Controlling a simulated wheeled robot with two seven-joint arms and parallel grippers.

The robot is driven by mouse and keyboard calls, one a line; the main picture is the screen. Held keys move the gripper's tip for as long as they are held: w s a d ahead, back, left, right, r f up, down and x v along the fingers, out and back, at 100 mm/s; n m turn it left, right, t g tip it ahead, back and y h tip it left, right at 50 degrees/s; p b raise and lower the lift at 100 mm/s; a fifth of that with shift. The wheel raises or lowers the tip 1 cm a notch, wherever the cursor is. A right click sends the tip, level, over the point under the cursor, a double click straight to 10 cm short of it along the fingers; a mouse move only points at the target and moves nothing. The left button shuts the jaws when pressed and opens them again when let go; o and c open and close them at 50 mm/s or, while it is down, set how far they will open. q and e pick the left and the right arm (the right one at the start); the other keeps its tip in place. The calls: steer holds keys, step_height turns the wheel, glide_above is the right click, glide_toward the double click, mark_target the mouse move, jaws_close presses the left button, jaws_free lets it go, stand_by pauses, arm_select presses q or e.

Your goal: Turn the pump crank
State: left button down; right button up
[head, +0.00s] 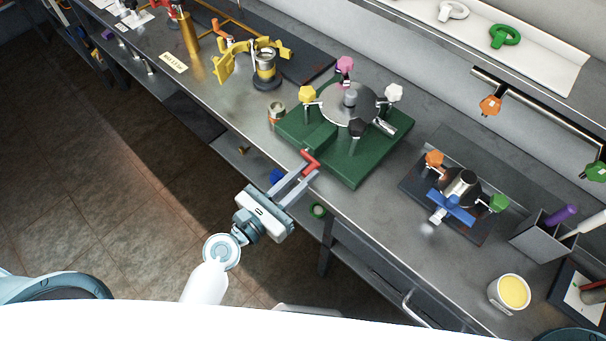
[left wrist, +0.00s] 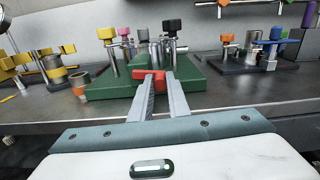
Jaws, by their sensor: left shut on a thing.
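A green base plate (head: 355,165) on the bench carries a round metal disc (head: 345,103) with pink, yellow, white and black knobs around it. A red crank handle (head: 309,162) sits at the plate's front edge, on the side toward me. My left gripper (head: 306,171) is shut on this red handle, its two long grey fingers reaching in from the front. In the left wrist view the red handle (left wrist: 148,75) shows at the fingertips, in front of the green base (left wrist: 110,91). The fingers cover part of the handle. My right gripper is not in view.
A smaller dark plate (head: 420,190) with orange, blue and green knobs stands to the right. A yellow fixture (head: 228,62) and a small copper-coloured cup (head: 277,112) stand to the left. A tub with yellow contents (head: 511,292) is near the right front.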

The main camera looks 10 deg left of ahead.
arm_select(q)
steer(key=m, duration=0.1)
steer(key=f+m+b, duration=0.1)
steer(key=m, duration=0.1)
steer(key=shift+w+a+f+m, duration=0.1)
steer(key=shift+w+a+m, duration=0.05)
steer(key=shift+m, duration=0.15)
steer(key=shift+w+a+f+m+b, duration=0.1)
steer(key=shift+m+b, duration=0.1)
steer(key=shift+m, duration=0.25)
steer(key=shift+a+f+m+b, duration=0.1)
steer(key=shift+m+b, duration=0.05)
steer(key=shift+m, duration=0.3)
steer(key=c, duration=1.7)
jaws_free()
